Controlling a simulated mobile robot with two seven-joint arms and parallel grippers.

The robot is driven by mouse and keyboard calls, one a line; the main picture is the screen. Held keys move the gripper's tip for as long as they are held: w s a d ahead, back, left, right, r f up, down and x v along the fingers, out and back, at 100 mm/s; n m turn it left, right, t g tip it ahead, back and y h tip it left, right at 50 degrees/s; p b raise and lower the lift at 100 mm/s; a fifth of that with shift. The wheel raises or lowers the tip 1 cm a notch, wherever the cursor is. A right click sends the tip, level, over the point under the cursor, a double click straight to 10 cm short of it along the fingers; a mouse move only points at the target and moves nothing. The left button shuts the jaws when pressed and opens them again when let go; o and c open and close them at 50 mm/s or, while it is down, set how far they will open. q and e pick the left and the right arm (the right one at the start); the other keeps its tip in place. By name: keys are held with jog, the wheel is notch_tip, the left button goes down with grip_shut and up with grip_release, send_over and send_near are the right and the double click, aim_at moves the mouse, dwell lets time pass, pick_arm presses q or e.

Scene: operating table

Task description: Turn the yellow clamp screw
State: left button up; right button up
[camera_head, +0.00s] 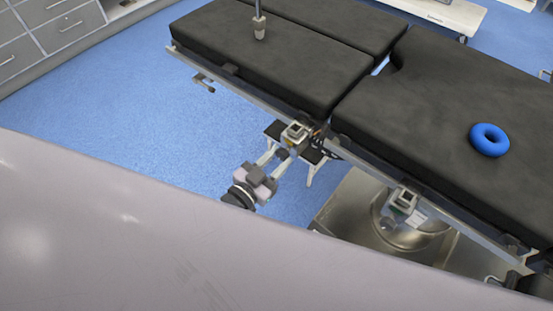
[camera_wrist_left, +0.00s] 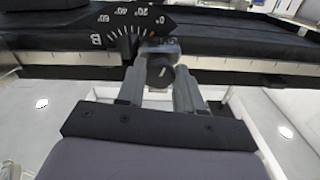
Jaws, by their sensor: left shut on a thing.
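A metal clamp (camera_head: 297,131) sits on the side rail of the operating table, near the gap between two cushions. My left gripper (camera_head: 280,154) reaches up to it from below left. In the left wrist view, the two fingers of my left gripper (camera_wrist_left: 160,78) are shut on the clamp screw (camera_wrist_left: 160,71), a round dark knob with a pale mark. Its yellow colour does not show clearly there. The fingers hide the knob's sides. My right gripper is in neither view.
A second clamp (camera_head: 404,199) is on the rail to the right. An angle scale (camera_wrist_left: 128,27) stands close above the knob. Blue floor (camera_head: 150,115) is open at left.

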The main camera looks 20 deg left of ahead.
pick_arm(q)
jog(key=o, duration=1)
jog(key=shift+o, duration=0.2)
jog(key=v, duration=0.7)
jog(key=shift+p, duration=0.3)
jog(key=shift+s, duration=0.1)
jog(key=s+a+r+n+g+y+p, duration=0.3)
jog(key=s+g+p, duration=0.3)
jog(key=s, duration=0.3)
jog(key=shift+s+a+r+y+p, duration=0.3)
jog(key=shift+a+r+y+p, duration=0.2)
jog(key=shift+p, duration=0.3)
